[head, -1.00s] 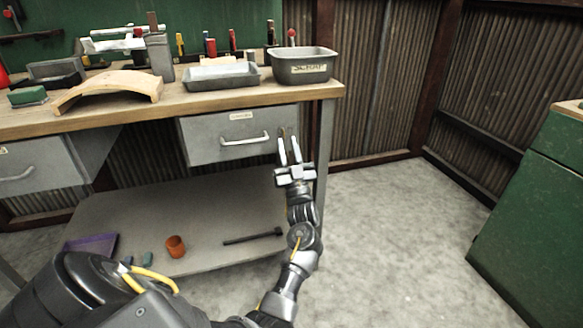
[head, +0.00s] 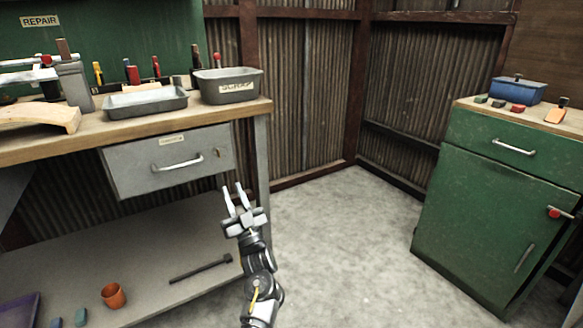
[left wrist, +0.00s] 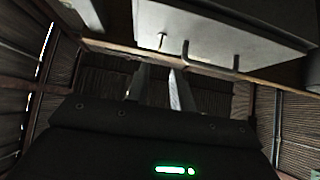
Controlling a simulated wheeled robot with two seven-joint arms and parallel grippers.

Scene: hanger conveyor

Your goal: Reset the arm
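My left gripper (head: 236,202) is raised in front of the workbench, just below and right of the grey drawer (head: 168,160). Its two fingers are apart with nothing between them. The drawer front has a metal handle (head: 180,163) and a label. My right gripper is in neither view.
The bench top (head: 190,116) holds a scrap bin (head: 228,88), a metal tray (head: 146,103) and tools. The lower shelf (head: 150,262) holds an orange cup (head: 113,295) and a dark bar. A green cabinet (head: 495,205) stands right. Open floor (head: 340,240) lies between.

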